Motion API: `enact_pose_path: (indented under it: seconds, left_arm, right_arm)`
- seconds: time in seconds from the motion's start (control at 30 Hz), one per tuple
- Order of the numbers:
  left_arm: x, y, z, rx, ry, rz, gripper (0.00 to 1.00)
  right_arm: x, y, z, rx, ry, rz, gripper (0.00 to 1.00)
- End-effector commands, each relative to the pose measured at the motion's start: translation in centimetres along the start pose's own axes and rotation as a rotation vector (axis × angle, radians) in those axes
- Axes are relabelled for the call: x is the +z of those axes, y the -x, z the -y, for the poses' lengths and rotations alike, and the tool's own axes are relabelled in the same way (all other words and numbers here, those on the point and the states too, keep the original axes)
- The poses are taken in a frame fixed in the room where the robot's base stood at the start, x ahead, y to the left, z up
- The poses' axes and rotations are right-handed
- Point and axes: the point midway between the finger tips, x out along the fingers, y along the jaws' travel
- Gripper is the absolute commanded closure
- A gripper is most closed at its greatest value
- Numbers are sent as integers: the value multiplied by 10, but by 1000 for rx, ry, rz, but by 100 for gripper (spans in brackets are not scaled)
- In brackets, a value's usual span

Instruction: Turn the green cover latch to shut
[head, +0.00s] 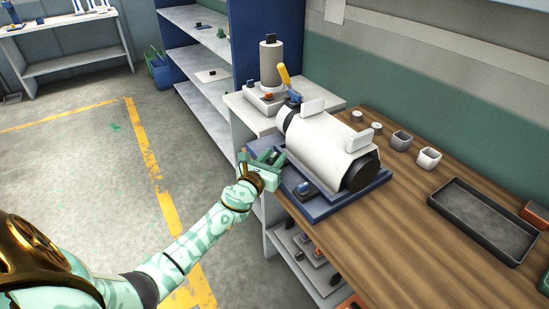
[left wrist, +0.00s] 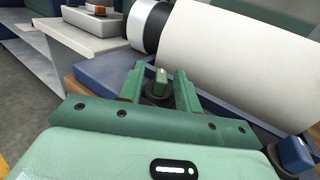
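The tape extruder (head: 325,145) is a white cylinder with dark ends on a blue base (head: 345,198). The green cover latch (left wrist: 161,80) is a small upright green handle on a dark round mount, at the extruder's near side. My left gripper (head: 266,160) is at the base's left edge. In the left wrist view its two green fingers (left wrist: 159,88) stand on either side of the latch, with visible gaps, so it is open around it. In the head view the gripper mostly hides the latch. My right gripper is not in view.
A blue knob (head: 304,188) sits on the base's near side, right of my left gripper. A black tray (head: 484,222) and small cups (head: 428,158) are on the wooden table (head: 385,240). A white side stand (head: 250,112) with a grey cylinder (head: 271,62) is behind.

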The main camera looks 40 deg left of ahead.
Motion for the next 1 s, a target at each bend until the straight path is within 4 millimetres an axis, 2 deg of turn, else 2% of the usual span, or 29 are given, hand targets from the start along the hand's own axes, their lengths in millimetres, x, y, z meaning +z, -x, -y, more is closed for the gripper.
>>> enact_pose_path:
  seconds: [0.33,0.37,0.47,0.77,1.0]
  left_arm:
    - [0,-6,0,-1,1,0,66]
    - [0,-6,0,-1,1,0,72]
    - [0,-6,0,-1,1,0,100]
    - [-1,-6,0,-16,-1,-1,100]
    - [-5,-6,-1,-119,-4,-3,100]
  right_arm:
    - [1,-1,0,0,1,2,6]
    - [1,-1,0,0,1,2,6]
    - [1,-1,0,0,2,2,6]
    - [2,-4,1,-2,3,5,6]
    - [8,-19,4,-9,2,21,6]
